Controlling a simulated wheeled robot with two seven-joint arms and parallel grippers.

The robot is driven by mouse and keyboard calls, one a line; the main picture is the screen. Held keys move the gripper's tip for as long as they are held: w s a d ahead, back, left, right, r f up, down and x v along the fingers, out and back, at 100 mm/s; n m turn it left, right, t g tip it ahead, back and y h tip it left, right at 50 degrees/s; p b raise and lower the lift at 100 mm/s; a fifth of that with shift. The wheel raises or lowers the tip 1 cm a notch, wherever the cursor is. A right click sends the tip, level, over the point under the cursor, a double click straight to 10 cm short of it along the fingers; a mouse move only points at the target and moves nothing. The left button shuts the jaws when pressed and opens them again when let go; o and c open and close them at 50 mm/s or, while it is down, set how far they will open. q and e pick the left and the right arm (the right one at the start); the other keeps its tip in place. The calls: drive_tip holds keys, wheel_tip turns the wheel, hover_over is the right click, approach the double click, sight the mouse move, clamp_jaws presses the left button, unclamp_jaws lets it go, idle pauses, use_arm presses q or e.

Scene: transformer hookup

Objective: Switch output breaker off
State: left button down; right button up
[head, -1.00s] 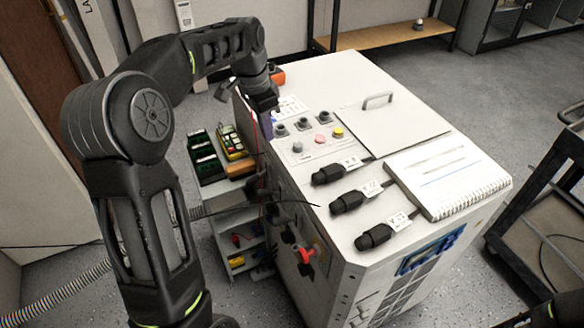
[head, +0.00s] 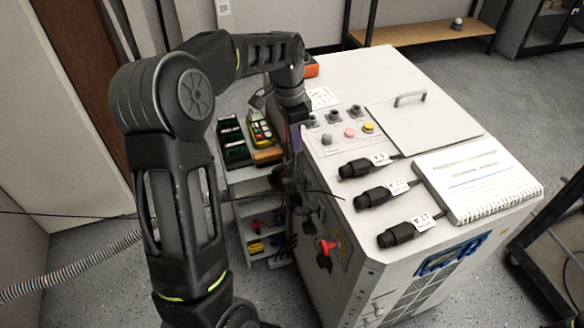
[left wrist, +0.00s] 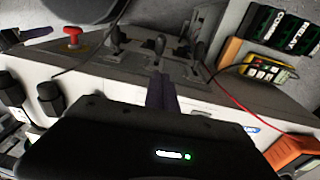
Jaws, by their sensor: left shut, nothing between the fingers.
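The white transformer cabinet (head: 385,75) has a side panel with several dark levers, partly hidden behind my left arm in the head view. In the left wrist view a left lever (left wrist: 117,38), a middle lever (left wrist: 159,46) and a right lever (left wrist: 196,52) stand out from the panel. I cannot read which one is the output breaker. My left gripper (left wrist: 160,92) is shut and empty, with its fingers pointing at the middle lever; contact is unclear. It also shows in the head view (head: 296,138), low against the cabinet's side.
Black cable plugs (head: 372,197) and a notebook (head: 478,185) lie on top. A cart (head: 245,190) with a yellow meter (head: 260,130) stands close beside the cabinet. A thin black cable crosses near my arm.

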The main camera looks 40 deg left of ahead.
use_arm(q)
hover_over(296, 183)
drive_tip(key=a, duration=0.1)
drive_tip(key=f, duration=0.7)
drive_tip(key=shift+w+a+f+p, duration=0.15)
drive_tip(key=shift+w+f+p, duration=0.05)
drive_tip(key=shift+w+p, duration=0.15)
drive_tip(key=shift+s+f, duration=0.25)
drive_tip(key=shift+f, duration=0.3)
use_arm(e)
drive_tip(key=shift+r, duration=0.3)
use_arm(q)
drive_tip(key=shift+a, duration=0.1)
use_arm(e)
drive_tip(key=shift+f, duration=0.15)
